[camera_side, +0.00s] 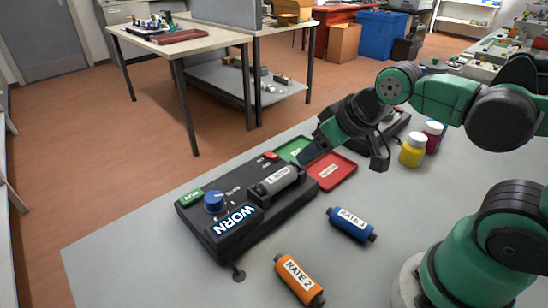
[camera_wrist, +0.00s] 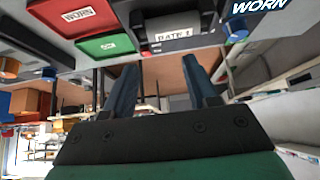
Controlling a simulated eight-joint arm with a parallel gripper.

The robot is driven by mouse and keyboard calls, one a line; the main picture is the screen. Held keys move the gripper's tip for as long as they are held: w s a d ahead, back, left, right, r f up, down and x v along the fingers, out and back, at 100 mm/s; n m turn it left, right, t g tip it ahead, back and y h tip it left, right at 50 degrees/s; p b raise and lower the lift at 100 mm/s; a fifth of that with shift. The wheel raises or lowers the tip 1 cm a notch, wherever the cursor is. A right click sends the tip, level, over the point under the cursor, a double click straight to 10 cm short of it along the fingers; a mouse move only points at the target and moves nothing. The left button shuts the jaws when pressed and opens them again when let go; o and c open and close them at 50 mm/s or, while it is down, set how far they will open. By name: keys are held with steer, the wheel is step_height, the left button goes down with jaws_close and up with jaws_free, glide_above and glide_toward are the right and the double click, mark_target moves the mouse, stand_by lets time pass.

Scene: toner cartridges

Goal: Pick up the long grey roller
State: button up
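The long grey roller (camera_side: 276,181) lies in the top of a black device (camera_side: 238,230), which has a blue knob and a WORN sign. In the wrist view the roller (camera_wrist: 182,37) shows with a white label that seems to read RATE 1. My gripper (camera_side: 309,153) is above the table, just beyond the roller's far right end, near the red and green trays. In the wrist view my two fingers (camera_wrist: 160,70) are spread apart with nothing between them. They appear apart from the roller.
A red tray (camera_side: 334,171) and a green tray (camera_side: 291,147) sit beyond the device. A blue roller (camera_side: 350,224) and an orange roller (camera_side: 299,280) lie in front. Yellow (camera_side: 413,151) and dark red (camera_side: 433,136) bottles stand at right. The table's front left is clear.

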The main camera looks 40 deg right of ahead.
steer(key=o, duration=0.3)
steer(key=n+g+y, duration=0.1)
steer(key=n+g, duration=0.5)
steer(key=n, duration=0.9)
glide_above(278, 175)
steer(key=d, duration=0.1)
steer(key=shift+s+f, duration=0.2)
steer(key=shift+f, duration=0.4)
steer(key=shift+s+f, duration=0.2)
steer(key=shift+f, duration=0.4)
steer(key=n, duration=0.1)
steer(key=f+n+g, duration=0.1)
steer(key=n, duration=0.1)
steer(key=shift+w+a+f, duration=0.1)
steer(key=shift+w+f, duration=0.1)
steer(key=shift+w, duration=0.2)
steer(key=shift+a+f, duration=0.2)
steer(key=shift+f, duration=1.15)
steer(key=shift+a+f, duration=0.15)
steer(key=shift+f, duration=1.2)
